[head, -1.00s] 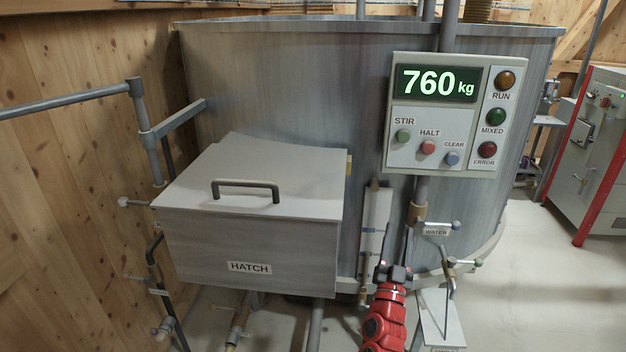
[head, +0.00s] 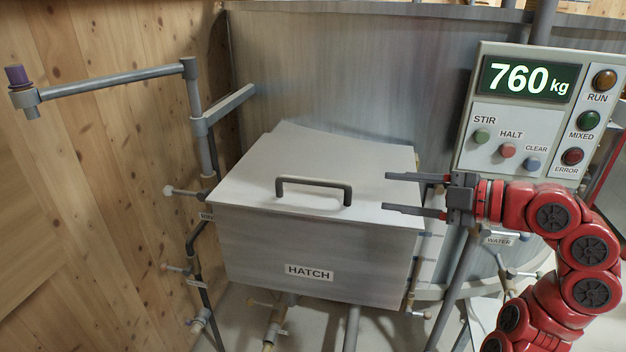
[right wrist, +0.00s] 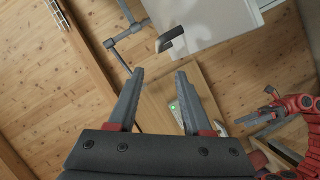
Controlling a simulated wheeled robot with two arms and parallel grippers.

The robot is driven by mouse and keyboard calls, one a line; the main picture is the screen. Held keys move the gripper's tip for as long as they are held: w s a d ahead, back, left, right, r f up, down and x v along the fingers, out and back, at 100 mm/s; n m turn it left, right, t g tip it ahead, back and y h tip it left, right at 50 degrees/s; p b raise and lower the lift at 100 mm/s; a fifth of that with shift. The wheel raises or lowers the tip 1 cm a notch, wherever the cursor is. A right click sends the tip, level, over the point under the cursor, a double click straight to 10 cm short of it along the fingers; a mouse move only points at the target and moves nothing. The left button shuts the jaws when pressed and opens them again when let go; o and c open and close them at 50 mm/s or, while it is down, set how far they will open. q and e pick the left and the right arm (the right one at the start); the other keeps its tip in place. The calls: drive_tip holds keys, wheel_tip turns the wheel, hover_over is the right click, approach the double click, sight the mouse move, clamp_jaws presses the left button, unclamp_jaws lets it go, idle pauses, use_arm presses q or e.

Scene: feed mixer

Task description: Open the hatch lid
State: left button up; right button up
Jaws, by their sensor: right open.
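The hatch lid (head: 240,185) is a pale grey plate lying shut on the box labelled HATCH (head: 320,250). Its dark bar handle (head: 313,183) stands near the lid's front edge. In the right wrist view the handle (right wrist: 171,40) shows ahead of the fingers, with the pale lid (right wrist: 205,18) beside it. My right gripper (head: 387,192) is open and empty, right of the handle, with its fingers pointing left at the lid's right side. Its two spread fingers also show in the right wrist view (right wrist: 160,78). My left gripper (right wrist: 262,112) shows small at the right there; its opening is unclear.
A control panel (head: 530,110) reading 760 kg stands right of the hatch. A grey pipe arm (head: 120,80) with a purple-topped end and a wooden wall (head: 60,200) lie at left. The mixer tank (head: 350,70) rises behind the lid.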

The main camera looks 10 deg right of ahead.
sight(322, 183)
drive_tip(key=p+x, duration=0.5)
drive_tip(key=x, duration=1.1)
drive_tip(key=shift+s+a+r, duration=0.1)
drive_tip(key=shift+w+a+f+p, duration=0.25)
drive_tip(key=shift+w+a+p, duration=0.1)
drive_tip(key=shift+a, duration=0.05)
clamp_jaws()
idle(0.4)
